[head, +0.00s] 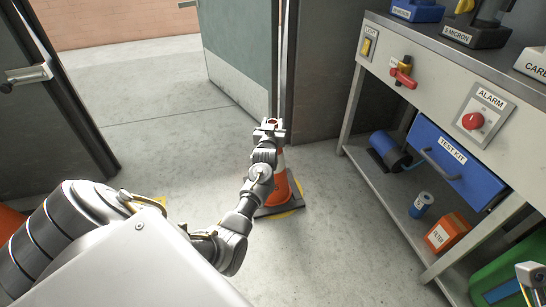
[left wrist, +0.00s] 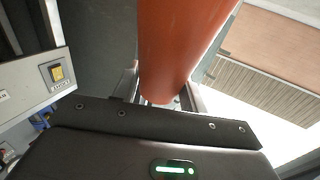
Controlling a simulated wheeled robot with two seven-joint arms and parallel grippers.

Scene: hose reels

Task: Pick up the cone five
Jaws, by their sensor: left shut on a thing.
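The orange cone with a white band (head: 282,187) is upright on a dark square base over a yellow floor marking, near the door frame. I cannot tell whether its base touches the floor. My left gripper (head: 270,126) is at the cone's top, shut on it, and my forearm hides part of the cone. In the left wrist view the orange cone (left wrist: 182,45) fills the space between the two fingers. No number shows on the cone. Part of what looks like my right gripper (head: 530,277) shows at the lower right edge; its jaws are unclear.
A workbench with a light switch (head: 367,46), red valve handle (head: 402,78), alarm knob (head: 473,121) and blue test kit drawer (head: 455,158) stands right. Its lower shelf holds a filter box (head: 446,232) and blue can (head: 421,204). A green door (head: 237,50) stands open behind.

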